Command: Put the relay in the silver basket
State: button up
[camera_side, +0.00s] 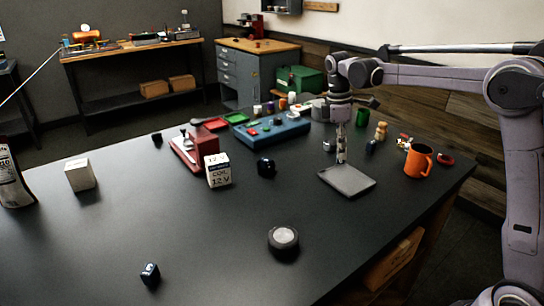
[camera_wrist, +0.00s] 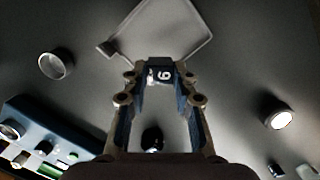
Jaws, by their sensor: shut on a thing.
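My gripper (camera_side: 341,155) points down above a grey flat tray at the right of the table. In the wrist view my gripper (camera_wrist: 161,86) is shut on a small dark block with a white marking (camera_wrist: 161,74), which appears to be the relay. The block cannot be made out clearly in the side view. A small round silver cup (camera_side: 329,145), seemingly the silver basket, stands on the table behind and left of my gripper. In the wrist view this silver basket (camera_wrist: 56,64) is at the left, open side showing, apart from the gripper.
The grey tray (camera_side: 346,181) lies under my gripper. A blue panel (camera_side: 272,131) stands behind left, with a dark round part (camera_side: 266,167) before it. An orange mug (camera_side: 418,160) stands right.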

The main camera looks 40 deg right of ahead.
jog(key=w+d+r+n+t, duration=0.1)
jog(key=w+d+r+n, duration=0.15)
jog(key=d+n, duration=0.7)
jog(key=w+d+r+n+t, duration=0.1)
jog(key=w+d+r+n, duration=0.15)
jog(key=d+n, duration=0.65)
jog(key=shift+m, duration=0.25)
jog(key=w+a+f, duration=0.2)
jog(key=w, duration=0.1)
jog(key=w+a+f, duration=0.2)
jog(key=w, duration=0.1)
jog(key=w+a+f, duration=0.2)
jog(key=w, duration=0.1)
jog(key=shift+a+f, duration=0.3)
jog(key=shift+f, duration=2)
jog(key=shift+f, duration=0.2)
jog(key=o, duration=1)
jog(key=shift+f, duration=0.1)
jog(key=shift+o, duration=0.2)
